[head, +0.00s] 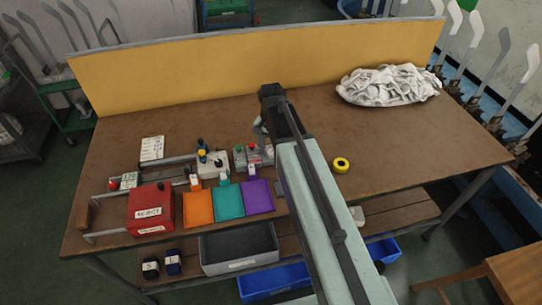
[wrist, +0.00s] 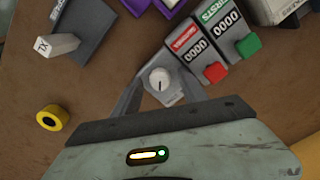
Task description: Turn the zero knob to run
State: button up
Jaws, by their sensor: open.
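The zero knob (wrist: 160,79) is a small round white dial with a dark pointer mark on a grey mount in the wrist view. My gripper (wrist: 159,66) is open, with its grey fingers on either side of the knob. Whether the fingers touch it I cannot tell. No run marking is readable. In the head view my gripper (head: 261,128) is over the middle of the bench, and the knob is hidden or too small to make out there.
Two tally counters (wrist: 205,50) with red and green buttons stand close to the right of the knob. A yellow tape roll (wrist: 52,118) lies to the left. Coloured trays (head: 229,203) and a red reject box (head: 151,211) are at front left. White cloth (head: 388,86) is piled at back right.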

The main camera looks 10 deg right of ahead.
grip_shut()
jog(key=shift+n, duration=0.5)
jog(key=n, duration=0.3)
jog(key=shift+n, duration=0.4)
jog(key=n, duration=0.4)
jog(key=shift+n, duration=0.3)
jog(key=n, duration=0.4)
jog(key=shift+d, duration=0.1)
jog(key=shift+n, duration=2.2)
